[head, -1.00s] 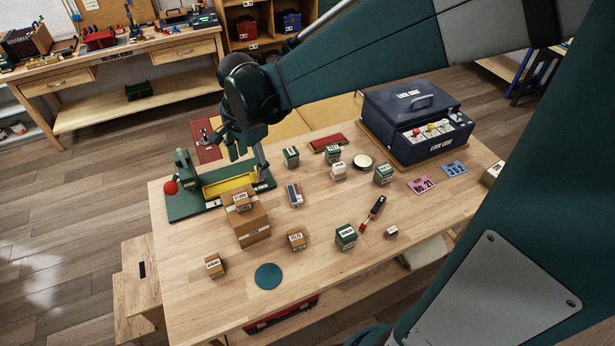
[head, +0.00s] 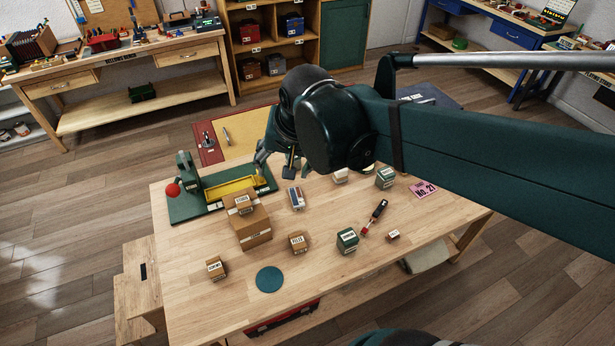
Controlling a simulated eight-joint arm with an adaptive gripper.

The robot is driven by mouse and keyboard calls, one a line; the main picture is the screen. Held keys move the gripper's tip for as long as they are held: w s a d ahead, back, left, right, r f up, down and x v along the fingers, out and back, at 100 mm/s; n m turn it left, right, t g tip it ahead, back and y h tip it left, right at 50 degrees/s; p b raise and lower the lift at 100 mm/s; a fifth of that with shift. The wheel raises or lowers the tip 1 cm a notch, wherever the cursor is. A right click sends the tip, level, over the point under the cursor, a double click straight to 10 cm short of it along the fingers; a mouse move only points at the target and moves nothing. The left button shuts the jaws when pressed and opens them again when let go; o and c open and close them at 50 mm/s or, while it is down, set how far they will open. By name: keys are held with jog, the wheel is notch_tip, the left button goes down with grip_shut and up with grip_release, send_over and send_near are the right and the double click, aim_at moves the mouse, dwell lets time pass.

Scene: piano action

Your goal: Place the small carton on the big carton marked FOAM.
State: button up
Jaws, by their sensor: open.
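The big brown carton (head: 254,232) stands on the table left of centre, beside the green press. A small brown carton (head: 242,203) rests upright on its top, toward the back left. The lettering on both is too small to read surely. My gripper (head: 277,164) is open and empty above the back of the table, behind and right of the cartons and apart from them. Other small brown cartons stand apart on the table: one at the front left (head: 216,268), one in the middle (head: 298,243) and a tiny one at the right (head: 393,235).
The green press (head: 187,206) with a red knob and yellow tray stands behind the big carton. Green boxes (head: 347,240), a red-handled tool (head: 374,218), a blue-white box (head: 296,198) and a teal disc (head: 269,279) lie around. My arm hides most of the dark case.

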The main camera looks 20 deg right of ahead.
jog(key=s+d+n+t, duration=0.2)
jog(key=s+d+n, duration=0.1)
jog(key=s+n, duration=0.3)
jog(key=shift+s+d+r, duration=0.15)
jog(key=shift+s+r, duration=0.2)
jog(key=shift+s, duration=0.85)
